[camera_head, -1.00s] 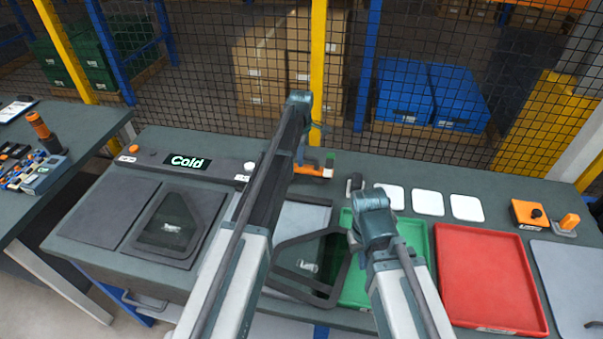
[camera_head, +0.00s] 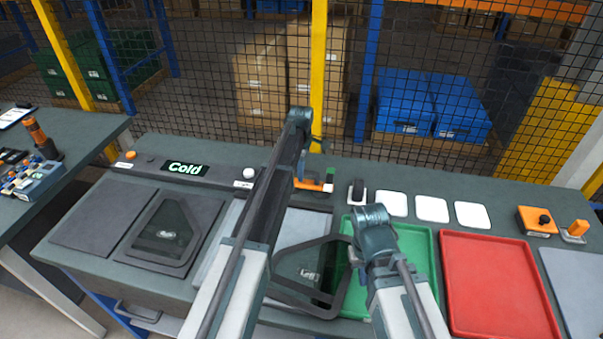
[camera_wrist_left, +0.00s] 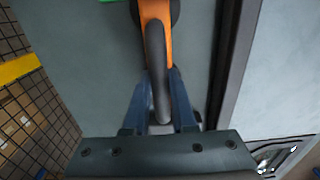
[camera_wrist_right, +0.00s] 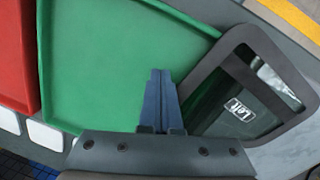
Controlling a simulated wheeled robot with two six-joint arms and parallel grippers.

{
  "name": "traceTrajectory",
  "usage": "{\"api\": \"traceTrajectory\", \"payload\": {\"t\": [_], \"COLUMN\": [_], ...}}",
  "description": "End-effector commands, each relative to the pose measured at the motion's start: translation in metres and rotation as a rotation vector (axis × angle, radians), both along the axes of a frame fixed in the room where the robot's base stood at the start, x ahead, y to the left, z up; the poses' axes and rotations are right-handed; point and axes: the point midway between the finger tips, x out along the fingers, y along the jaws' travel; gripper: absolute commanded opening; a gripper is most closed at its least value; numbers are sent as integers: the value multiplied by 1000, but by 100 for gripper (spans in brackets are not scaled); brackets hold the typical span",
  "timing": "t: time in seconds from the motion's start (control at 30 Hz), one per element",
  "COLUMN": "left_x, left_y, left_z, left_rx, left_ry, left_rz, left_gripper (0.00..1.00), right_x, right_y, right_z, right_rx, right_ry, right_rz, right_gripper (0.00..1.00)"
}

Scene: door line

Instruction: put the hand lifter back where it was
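The hand lifter (camera_head: 313,186), orange with a dark handle, is at the table's back, beside the Cold display bar. In the left wrist view the lifter (camera_wrist_left: 155,12) lies straight ahead, its handle between the blue fingers. My left gripper (camera_wrist_left: 160,80) appears shut on this handle. I cannot tell whether the lifter touches the table; my left arm hides part of it in the head view. My right gripper (camera_wrist_right: 160,78) is shut and empty, above the green tray (camera_wrist_right: 100,60), beside the dark-framed glass panel labelled Left (camera_wrist_right: 215,128).
Another framed panel (camera_head: 165,235) lies at the left. A small black-and-white item (camera_head: 357,192) and several white squares (camera_head: 432,209) line the back. Mesh fence stands behind.

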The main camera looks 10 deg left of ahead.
Motion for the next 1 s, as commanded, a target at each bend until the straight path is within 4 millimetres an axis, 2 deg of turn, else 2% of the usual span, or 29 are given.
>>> {"api": "traceTrajectory", "payload": {"t": [0.03, 0.17, 0.47, 0.67, 0.87, 1.0], "left_x": [0, 0, 0, 0, 0, 0], "left_y": [0, 0, 0, 0, 0, 0], "left_z": [0, 0, 0, 8, 28, 49], "left_rx": [0, 0, 0, 0, 0, 0], "left_ry": [0, 0, 0, 0, 0, 0], "left_rz": [0, 0, 0, 0, 0, 0], "left_gripper": [32, 54, 54, 54, 54, 54], "right_x": [0, 0, 0, 0, 0, 0], "right_y": [0, 0, 0, 0, 0, 0], "right_z": [0, 0, 0, 8, 28, 49], "right_rx": [0, 0, 0, 0, 0, 0], "right_ry": [0, 0, 0, 0, 0, 0], "right_rz": [0, 0, 0, 0, 0, 0], "right_gripper": [0, 0, 0, 0, 0, 0]}}
